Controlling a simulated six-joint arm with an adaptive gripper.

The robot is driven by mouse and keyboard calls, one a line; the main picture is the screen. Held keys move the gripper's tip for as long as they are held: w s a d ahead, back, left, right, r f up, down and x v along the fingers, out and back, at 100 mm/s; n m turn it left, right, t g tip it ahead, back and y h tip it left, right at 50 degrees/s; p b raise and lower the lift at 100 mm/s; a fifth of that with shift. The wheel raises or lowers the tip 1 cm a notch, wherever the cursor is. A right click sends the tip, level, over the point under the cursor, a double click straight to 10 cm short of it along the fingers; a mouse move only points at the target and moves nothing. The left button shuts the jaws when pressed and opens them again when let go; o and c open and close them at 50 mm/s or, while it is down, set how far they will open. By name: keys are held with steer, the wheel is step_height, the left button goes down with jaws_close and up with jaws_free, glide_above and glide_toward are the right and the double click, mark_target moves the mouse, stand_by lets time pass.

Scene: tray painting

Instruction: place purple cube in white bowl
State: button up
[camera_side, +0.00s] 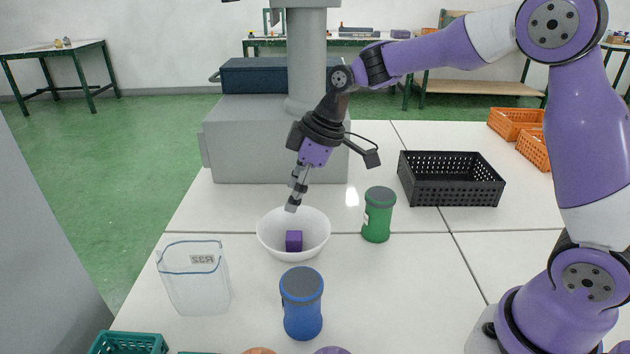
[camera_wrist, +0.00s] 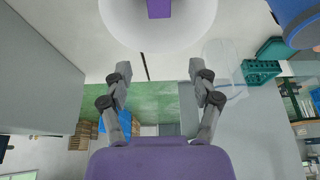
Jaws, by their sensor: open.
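The purple cube (camera_side: 294,241) sits inside the white bowl (camera_side: 268,236) on the white table. In the wrist view the cube (camera_wrist: 159,8) shows at the top edge, inside the bowl (camera_wrist: 190,30), both partly cut off by the frame. My gripper (camera_side: 292,209) is above the bowl's back rim in the side view, tilted downward. In the wrist view my gripper (camera_wrist: 160,72) has its two fingers spread apart with nothing between them. The cube is apart from the fingers.
A blue canister (camera_side: 302,305) stands in front of the bowl and a green canister (camera_side: 378,216) to its right. A clear container (camera_side: 195,283) is at the front left. A black crate (camera_side: 450,190) stands further back right. The table right of the blue canister is clear.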

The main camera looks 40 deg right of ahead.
steer(key=s+d+r+m+h, duration=0.1)
steer(key=s+d+r+m, duration=0.1)
steer(key=s, duration=0.4)
steer(key=s+d+r+m+t+h, duration=0.1)
steer(key=s+r+m, duration=0.1)
steer(key=s+m, duration=0.2)
steer(key=s+d+r+m+t+h, duration=0.1)
steer(key=s+d+r+m, duration=0.1)
steer(key=s, duration=0.6)
steer(key=shift+s+d+m, duration=0.3)
steer(key=shift+m, duration=0.2)
